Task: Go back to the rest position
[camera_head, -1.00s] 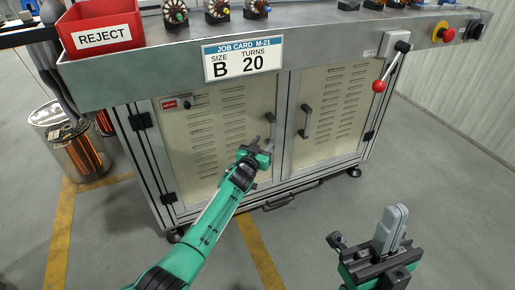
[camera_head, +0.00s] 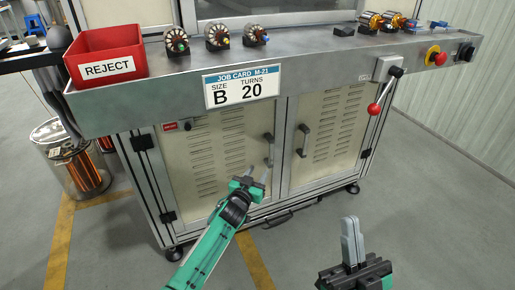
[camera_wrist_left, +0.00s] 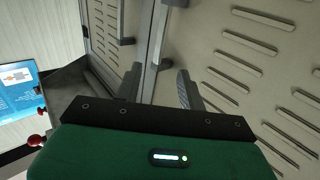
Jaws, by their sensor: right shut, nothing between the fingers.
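My left gripper (camera_head: 257,176) is in front of the bench's cabinet doors, below the job card, with its arm coming up from the bottom. Its two fingers are apart with nothing between them; the left wrist view shows the same open gap (camera_wrist_left: 160,85) before the vented doors. My right gripper (camera_head: 352,240) is at the bottom right over the floor, its fingers together and pointing up, holding nothing.
The bench (camera_head: 330,75) has a red REJECT bin (camera_head: 105,55), armatures (camera_head: 178,43), copper-coloured pieces (camera_head: 393,19), a red-knobbed lever (camera_head: 374,108) and an emergency button (camera_head: 433,55). A copper wire drum (camera_head: 75,160) stands left. Floor right is clear.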

